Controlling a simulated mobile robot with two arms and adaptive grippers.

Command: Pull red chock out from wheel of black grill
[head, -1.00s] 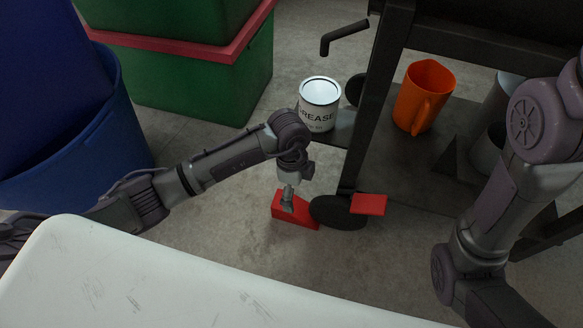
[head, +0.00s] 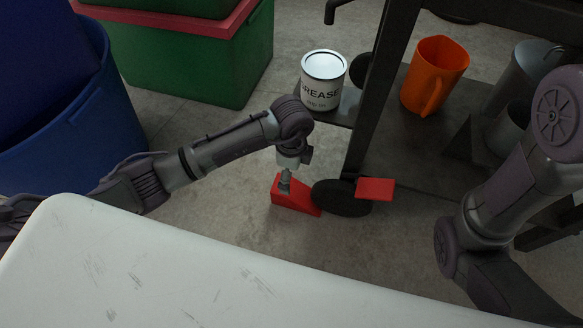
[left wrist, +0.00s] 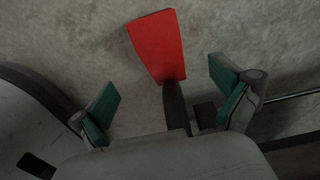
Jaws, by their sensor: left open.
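The red chock (head: 301,200) is a wedge on the concrete floor, at the left side of the black wheel (head: 338,198) of the black grill (head: 382,90). Its thin end is beside the wheel; I cannot tell if they touch. My left gripper (head: 285,188) points down over the chock's thick left end. In the left wrist view the chock (left wrist: 158,45) lies ahead of my left gripper (left wrist: 167,108), whose green-padded fingers are open and wide apart. A dark narrow part shows between the fingers below the chock. My right gripper is out of view.
A grease can (head: 322,85) and an orange jug (head: 435,75) stand on the grill's lower shelf. A blue bin (head: 90,130) and a green crate (head: 190,65) are at left. Bare floor lies left of the chock.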

